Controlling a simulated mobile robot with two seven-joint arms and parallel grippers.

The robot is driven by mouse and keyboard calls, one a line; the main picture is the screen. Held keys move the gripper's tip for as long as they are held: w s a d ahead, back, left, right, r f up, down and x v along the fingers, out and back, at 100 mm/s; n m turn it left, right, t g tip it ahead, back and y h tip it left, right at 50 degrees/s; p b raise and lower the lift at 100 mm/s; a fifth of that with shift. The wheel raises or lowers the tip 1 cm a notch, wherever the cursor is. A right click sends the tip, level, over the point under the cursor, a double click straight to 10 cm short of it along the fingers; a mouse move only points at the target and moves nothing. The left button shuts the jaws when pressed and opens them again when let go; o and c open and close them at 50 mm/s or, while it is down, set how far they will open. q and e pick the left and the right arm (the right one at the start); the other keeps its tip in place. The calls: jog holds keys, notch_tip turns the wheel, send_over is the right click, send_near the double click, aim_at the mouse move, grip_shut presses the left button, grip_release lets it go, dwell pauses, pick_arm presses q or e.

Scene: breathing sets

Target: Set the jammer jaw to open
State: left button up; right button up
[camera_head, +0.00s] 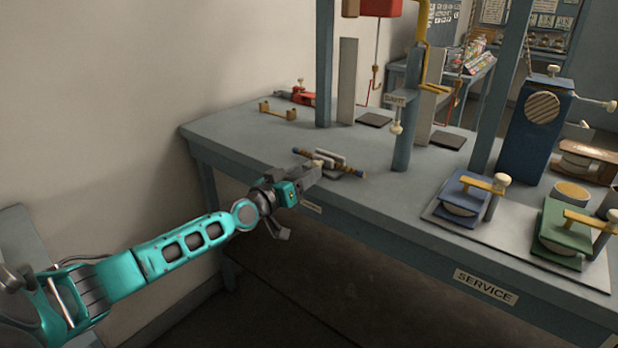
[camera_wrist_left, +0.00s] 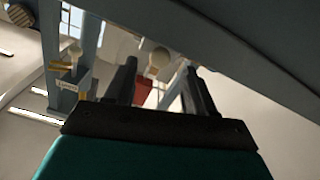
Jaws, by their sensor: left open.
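My right gripper is not in view.
The grey-blue table (camera_head: 240,128) carries a post marked DAVIT (camera_head: 405,125) right of the fitting. A yellow bracket (camera_head: 278,112) and red tool (camera_head: 300,96) lie behind. Blue (camera_head: 463,196) and green (camera_head: 563,230) clamp units stand at right.

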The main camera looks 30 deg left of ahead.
aim_at(320, 164)
pick_arm(q)
jog(key=shift+w+d+b, duration=0.1)
jog(key=shift+w+b, duration=0.4)
jog(key=shift+w, duration=0.9)
jog(key=shift+c, duration=0.2)
grip_shut()
